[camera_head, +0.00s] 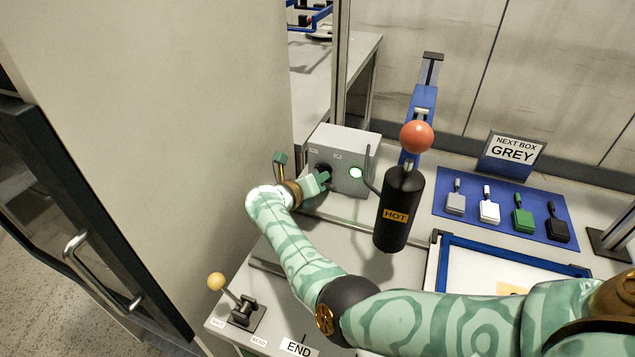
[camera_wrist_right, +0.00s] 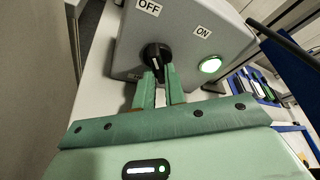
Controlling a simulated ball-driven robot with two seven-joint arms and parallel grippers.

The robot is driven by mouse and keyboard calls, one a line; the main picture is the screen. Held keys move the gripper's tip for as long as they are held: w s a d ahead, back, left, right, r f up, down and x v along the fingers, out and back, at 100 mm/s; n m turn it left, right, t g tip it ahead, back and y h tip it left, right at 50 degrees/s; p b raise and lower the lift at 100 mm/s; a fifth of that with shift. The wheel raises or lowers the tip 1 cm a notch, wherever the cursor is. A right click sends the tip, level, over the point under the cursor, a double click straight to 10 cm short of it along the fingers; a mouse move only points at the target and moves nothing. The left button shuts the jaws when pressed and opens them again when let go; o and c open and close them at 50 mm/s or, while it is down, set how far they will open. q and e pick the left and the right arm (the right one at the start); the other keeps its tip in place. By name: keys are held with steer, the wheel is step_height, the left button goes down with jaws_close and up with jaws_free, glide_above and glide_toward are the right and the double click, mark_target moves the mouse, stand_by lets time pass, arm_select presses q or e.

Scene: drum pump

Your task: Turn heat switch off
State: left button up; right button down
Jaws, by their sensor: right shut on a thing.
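The heat switch is a black rotary knob (camera_head: 322,168) on the front of a grey box (camera_head: 345,144). In the right wrist view the knob (camera_wrist_right: 155,57) has a pale mark, and OFF and ON labels are on the panel above it. A round lamp (camera_head: 355,172) beside the knob glows pale green; it also shows in the right wrist view (camera_wrist_right: 210,65). My right gripper (camera_wrist_right: 160,75) is at the box front, its two green fingers close together and shut on the knob. The fingertips partly hide the knob's lower part. My left gripper is not in view.
A black cylinder marked HOT (camera_head: 397,215) with an orange ball on top stands right of the box. A blue mat (camera_head: 470,222) holds several coloured tags before a NEXT BOX GREY sign (camera_head: 514,150). A yellow-knobbed lever (camera_head: 240,306) stands front left.

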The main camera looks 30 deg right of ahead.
steer(key=shift+f+n+b, duration=0.1)
steer(key=shift+n+b, duration=0.2)
steer(key=shift+n, duration=0.1)
stand_by(0.3)
steer(key=c, duration=1.5)
jaws_free()
steer(key=shift+o, duration=0.2)
